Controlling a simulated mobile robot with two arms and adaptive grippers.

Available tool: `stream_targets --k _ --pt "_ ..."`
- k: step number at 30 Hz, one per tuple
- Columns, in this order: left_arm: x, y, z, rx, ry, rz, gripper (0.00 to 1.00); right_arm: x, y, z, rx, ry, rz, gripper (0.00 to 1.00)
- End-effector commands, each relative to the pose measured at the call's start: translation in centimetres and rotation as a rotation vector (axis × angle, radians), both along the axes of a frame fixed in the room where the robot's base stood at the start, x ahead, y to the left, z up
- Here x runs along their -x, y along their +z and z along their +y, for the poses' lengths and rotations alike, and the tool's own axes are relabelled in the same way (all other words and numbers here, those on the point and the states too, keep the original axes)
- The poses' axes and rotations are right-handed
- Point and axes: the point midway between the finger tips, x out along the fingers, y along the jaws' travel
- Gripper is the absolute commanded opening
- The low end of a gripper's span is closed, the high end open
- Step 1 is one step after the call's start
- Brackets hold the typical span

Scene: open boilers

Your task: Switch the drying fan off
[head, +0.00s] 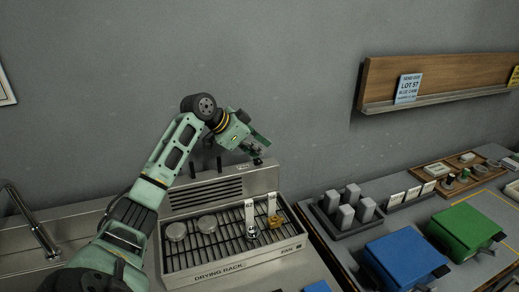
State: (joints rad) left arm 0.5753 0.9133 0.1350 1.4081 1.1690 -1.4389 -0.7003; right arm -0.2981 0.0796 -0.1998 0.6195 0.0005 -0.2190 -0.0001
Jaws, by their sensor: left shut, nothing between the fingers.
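The drying rack (186,273) is a metal tray with a dark wire grid, labelled "DRYING RACK" and "FAN" on its front edge. A small dark mark sits beside the word "FAN". Behind the rack stands a vented metal housing (205,193) with dark upright pegs on top. My left gripper (257,158) is shut and empty, fingers pointing down at the right end of the housing's top, close to a small label. I cannot tell whether the fingertips touch anything there. The fan switch itself is not clearly visible; the gripper may hide it. My right gripper is out of view.
On the rack are two round metal lids (176,231), a white-tagged item (250,220) and a yellow item (274,220). To the right are a tray of grey blocks (346,214), a blue case (404,258) and a green case (466,230). A faucet (40,232) stands left.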

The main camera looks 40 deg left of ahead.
Motion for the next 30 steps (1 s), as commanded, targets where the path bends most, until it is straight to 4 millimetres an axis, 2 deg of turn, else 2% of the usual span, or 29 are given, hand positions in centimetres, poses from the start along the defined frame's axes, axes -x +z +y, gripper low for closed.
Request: stream_targets --k 15,21,30 --pt "6.6 6.7 2.3 -0.002 0.0 0.0 0.0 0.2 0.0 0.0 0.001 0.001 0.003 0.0" --pt "7.7 7.9 2.6 0.0 0.0 0.001 0.0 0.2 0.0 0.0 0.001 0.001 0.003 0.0" --pt "7.8 8.0 2.6 0.0 0.0 0.0 0.0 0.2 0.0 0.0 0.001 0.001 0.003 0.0"
